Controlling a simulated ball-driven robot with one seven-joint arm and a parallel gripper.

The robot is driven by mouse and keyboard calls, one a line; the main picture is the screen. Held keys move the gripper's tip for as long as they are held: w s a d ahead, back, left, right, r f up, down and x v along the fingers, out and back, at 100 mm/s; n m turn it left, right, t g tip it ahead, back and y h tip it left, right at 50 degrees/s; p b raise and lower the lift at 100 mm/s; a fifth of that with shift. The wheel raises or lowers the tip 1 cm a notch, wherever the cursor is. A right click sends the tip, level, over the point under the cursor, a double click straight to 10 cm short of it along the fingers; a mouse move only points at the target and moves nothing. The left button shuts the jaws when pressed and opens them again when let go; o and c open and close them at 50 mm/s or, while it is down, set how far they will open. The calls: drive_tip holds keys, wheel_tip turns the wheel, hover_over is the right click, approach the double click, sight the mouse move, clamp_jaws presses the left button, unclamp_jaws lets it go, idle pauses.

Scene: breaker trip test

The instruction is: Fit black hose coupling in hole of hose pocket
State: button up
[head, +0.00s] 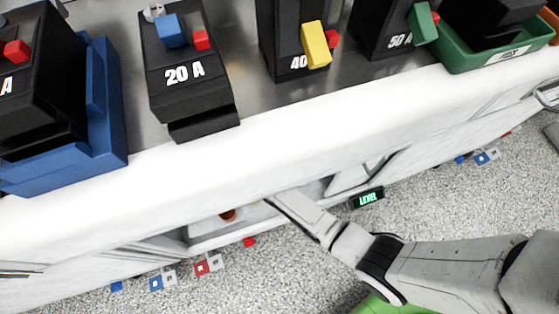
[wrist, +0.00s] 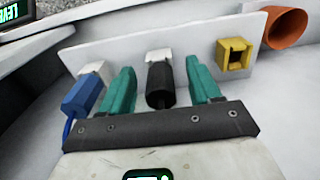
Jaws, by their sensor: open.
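In the wrist view my gripper (wrist: 160,78) has two teal fingers, apart from each other. A black hose coupling (wrist: 160,84) lies between them, with a visible gap on each side. A white piece shows at its far end, against a pale upright panel (wrist: 200,57). I cannot tell whether the coupling sits in a hole there. A blue coupling (wrist: 84,94) with a white end is left of the left finger. A yellow square piece with an opening (wrist: 234,54) is on the panel to the right. In the head view my arm reaches into an opening under the counter, and the fingers are hidden.
An orange-brown cup-like piece (wrist: 287,27) is beyond the yellow piece and also shows in the opening (head: 228,215). The white counter edge (head: 250,125) overhangs my arm. Breakers, including the 20 A one (head: 185,85), stand above. A lit display (head: 367,199) is near the arm.

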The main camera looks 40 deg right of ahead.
wheel_tip(320, 180, up, 11)
drive_tip(key=p, duration=0.4)
drive_tip(key=shift+f, duration=0.1)
idle(0.7)
